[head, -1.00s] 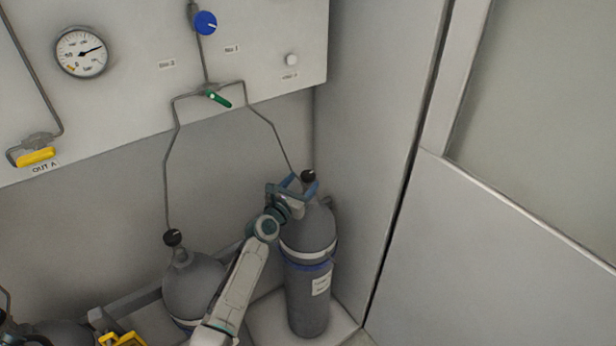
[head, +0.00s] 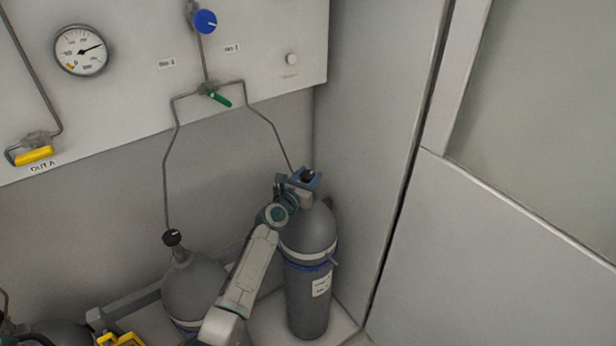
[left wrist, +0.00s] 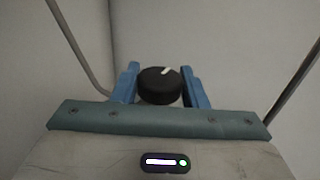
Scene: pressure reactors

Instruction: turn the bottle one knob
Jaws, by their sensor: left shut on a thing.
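The black round knob (head: 308,175) sits on top of the right-hand grey gas bottle (head: 309,290). My left gripper (head: 305,180) is at the bottle's top with its blue fingers shut on this knob, one on each side. In the left wrist view the knob (left wrist: 160,86) lies between the two blue fingers of my left gripper (left wrist: 160,88). Its white mark points up and slightly right there. A second grey bottle (head: 193,285) with its own black knob (head: 172,238) stands to the left. My right gripper is not in view.
Thin pipes rise from both bottles to a green-handled valve (head: 217,98) on the wall panel (head: 130,110). The panel carries a blue knob (head: 205,22), a gauge (head: 81,51) and a yellow handle (head: 35,155). A grey side wall (head: 375,130) stands close right of the bottle.

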